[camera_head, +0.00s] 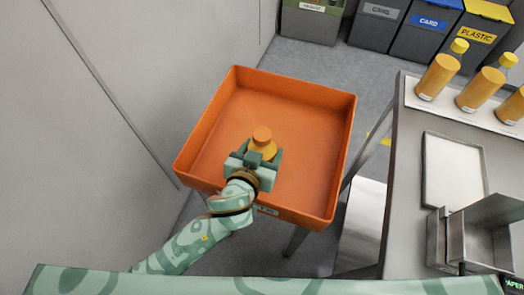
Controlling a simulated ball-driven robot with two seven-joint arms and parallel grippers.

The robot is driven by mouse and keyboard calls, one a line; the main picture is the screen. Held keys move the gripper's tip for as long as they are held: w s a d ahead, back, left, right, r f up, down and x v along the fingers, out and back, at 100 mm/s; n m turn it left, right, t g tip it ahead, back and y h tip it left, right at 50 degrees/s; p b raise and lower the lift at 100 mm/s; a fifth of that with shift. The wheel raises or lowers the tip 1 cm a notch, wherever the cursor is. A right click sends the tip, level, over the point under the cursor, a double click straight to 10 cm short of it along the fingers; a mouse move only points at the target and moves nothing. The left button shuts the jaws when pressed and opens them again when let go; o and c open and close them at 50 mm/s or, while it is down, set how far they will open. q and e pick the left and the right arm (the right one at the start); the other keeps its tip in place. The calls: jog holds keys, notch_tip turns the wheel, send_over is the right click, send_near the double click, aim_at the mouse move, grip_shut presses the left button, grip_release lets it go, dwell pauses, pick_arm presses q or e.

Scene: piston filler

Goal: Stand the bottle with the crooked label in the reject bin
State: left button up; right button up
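The reject bin is a wide orange open box (316,150) in the middle of the view. A bottle with an orange cap (262,140) and yellow-orange shoulder is inside the bin's outline, near its centre, and looks upright. My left gripper (262,156) reaches over the bin's near wall, with its fingers closed around the bottle. The fingers hide the bottle's body and label. I cannot tell whether its base touches the bin floor. My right gripper is not in view.
A grey table (405,170) stands at right with several orange bottles (438,76) on a white strip, a pale tray (453,172) and a metal bracket (490,235). Waste bins (425,25) line the back. A grey wall (110,90) is at left. The bin floor around the bottle is clear.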

pick_arm(q)
jog(key=shift+r, duration=0.2)
jog(key=shift+f, duration=0.2)
jog(key=o, duration=1.4)
jog(key=shift+s, duration=0.1)
jog(key=shift+o, duration=0.2)
jog(key=p+v, duration=0.3)
jog(key=v, duration=0.9)
jog(key=shift+r, duration=0.1)
